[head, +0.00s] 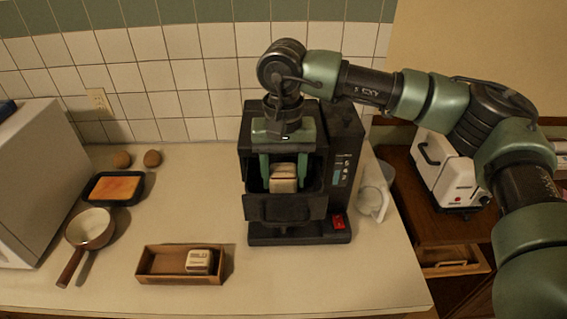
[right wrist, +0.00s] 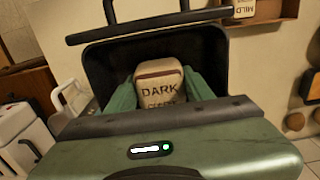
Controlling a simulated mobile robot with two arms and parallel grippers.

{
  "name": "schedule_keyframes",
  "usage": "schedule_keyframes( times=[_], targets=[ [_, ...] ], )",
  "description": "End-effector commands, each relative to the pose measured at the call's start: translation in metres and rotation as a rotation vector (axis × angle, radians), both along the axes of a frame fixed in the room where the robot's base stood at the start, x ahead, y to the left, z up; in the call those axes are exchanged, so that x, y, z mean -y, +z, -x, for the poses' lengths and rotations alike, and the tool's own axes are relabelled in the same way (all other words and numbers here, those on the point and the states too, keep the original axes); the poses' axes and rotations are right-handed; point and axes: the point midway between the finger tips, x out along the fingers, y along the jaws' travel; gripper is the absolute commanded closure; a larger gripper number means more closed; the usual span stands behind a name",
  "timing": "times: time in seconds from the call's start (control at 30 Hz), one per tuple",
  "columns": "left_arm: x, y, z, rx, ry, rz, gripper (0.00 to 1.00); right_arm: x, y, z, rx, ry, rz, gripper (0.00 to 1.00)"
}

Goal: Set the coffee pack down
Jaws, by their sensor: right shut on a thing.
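My right gripper (head: 284,184) points down at the front of the black coffee machine (head: 343,150). Its green fingers are shut on a beige coffee pack (head: 284,171), one finger on each side. In the right wrist view the pack (right wrist: 160,82) reads "DARK", with a lower line partly hidden. The pack is within the outline of the machine's open black bin (head: 285,209), which surrounds it in the right wrist view (right wrist: 100,62). I cannot tell whether it touches the bin's floor. My left gripper is not in view.
A wooden box (head: 160,279) at the counter's front holds another pack (head: 199,262), labelled "MILD" in the wrist view (right wrist: 243,8). A clear jug (head: 372,200) stands right of the machine.

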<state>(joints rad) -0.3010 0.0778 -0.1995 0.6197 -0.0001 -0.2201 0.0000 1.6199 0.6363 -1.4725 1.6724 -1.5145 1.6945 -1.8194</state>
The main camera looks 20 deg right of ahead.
Motion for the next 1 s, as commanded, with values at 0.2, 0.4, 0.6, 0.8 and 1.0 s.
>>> schedule_keyframes(
  times=[0.2, 0.4, 0.6, 0.8, 1.0],
  targets=[
    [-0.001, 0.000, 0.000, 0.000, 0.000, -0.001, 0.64, 0.000, -0.001, 0.000, 0.003, -0.001, 0.000, 0.93],
    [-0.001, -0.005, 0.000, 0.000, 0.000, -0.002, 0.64, 0.000, -0.006, 0.000, 0.003, -0.001, 0.000, 0.93],
    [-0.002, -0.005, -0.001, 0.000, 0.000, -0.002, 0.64, 0.000, -0.005, 0.000, 0.004, -0.001, 0.000, 0.26],
    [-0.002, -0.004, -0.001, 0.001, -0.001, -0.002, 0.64, 0.000, -0.005, 0.000, 0.004, -0.001, 0.000, 0.26],
    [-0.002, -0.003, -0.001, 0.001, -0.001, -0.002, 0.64, 0.000, 0.005, -0.001, 0.007, -0.001, 0.000, 0.26]
  ],
)
